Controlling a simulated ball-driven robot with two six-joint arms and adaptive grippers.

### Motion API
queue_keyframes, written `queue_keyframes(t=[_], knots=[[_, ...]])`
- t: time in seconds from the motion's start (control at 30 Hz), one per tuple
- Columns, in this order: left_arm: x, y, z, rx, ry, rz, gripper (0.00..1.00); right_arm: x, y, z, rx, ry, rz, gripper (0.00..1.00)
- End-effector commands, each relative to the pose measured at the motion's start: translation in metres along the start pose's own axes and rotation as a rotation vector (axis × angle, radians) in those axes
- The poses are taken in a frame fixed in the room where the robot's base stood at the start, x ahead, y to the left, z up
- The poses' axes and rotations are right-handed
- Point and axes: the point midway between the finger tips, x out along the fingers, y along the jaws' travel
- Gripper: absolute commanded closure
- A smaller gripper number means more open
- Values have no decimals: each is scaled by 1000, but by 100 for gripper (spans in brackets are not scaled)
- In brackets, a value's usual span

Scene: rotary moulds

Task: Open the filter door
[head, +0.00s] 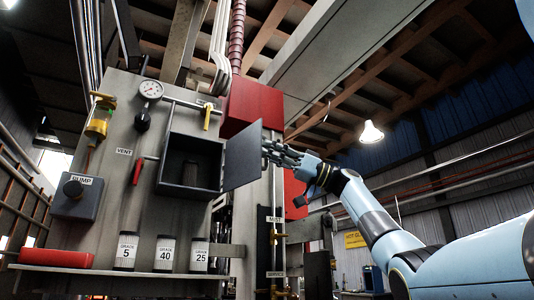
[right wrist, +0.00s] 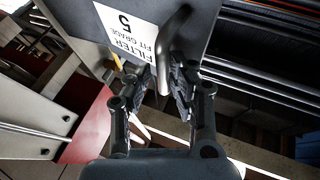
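The filter door (head: 243,156) is a flat dark grey panel. It stands swung out from the right side of the filter box (head: 190,190), whose inside shows. In the right wrist view the door (right wrist: 205,12) carries a white label reading "FILTER FIT GRADE 5" and a grey bar handle (right wrist: 171,42). My right gripper (head: 272,152) is at the door's outer face. In the wrist view its two fingers (right wrist: 161,84) are spread, with the handle's end between them and a gap showing beside it. My left gripper is not in view.
A red lever (head: 138,171), a gauge (head: 150,90) and a yellow-handled valve (head: 208,116) are near the box. A red housing (head: 252,105) is behind the door.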

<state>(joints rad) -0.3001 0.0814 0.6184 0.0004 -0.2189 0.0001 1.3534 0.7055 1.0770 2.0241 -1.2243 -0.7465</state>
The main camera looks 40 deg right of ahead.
Motion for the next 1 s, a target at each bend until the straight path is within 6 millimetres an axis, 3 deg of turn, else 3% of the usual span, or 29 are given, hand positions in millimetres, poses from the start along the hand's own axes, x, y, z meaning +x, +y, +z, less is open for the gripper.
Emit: queue_keyframes(t=[0.3, 0.5, 0.7, 1.0], knots=[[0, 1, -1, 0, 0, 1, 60, -69, 1, 1, -1, -4, 6, 79], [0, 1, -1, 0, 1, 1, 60, -102, 1, 1, 1, -3, 5, 79], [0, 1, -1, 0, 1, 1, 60, -114, 0, 0, 0, -1, 3, 79], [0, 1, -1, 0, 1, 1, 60, -114, 0, 0, 0, -1, 2, 79]])
